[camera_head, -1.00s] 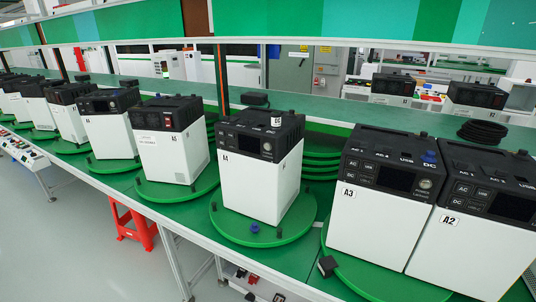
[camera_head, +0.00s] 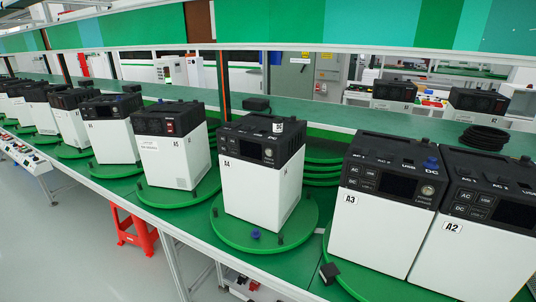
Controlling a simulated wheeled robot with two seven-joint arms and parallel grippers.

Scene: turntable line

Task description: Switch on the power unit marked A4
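The power unit marked A4 (camera_head: 262,180) stands upright near the middle of the head view, white below with a black top. It sits on a round green turntable (camera_head: 232,236). Its front panel (camera_head: 245,149) has a dark screen, a round socket and small buttons. The A4 label is at the left of the front. I cannot tell whether the screen is lit. A small blue knob (camera_head: 256,235) is on the turntable in front of it. Neither of my grippers shows in this view.
Units A3 (camera_head: 375,235) and A2 (camera_head: 470,250) stand close at right, and A5 (camera_head: 170,155) at left, with several more beyond. A black coiled cable (camera_head: 482,138) lies behind. Stacked green discs (camera_head: 322,165) are behind A4. A red stool (camera_head: 135,232) stands below the bench.

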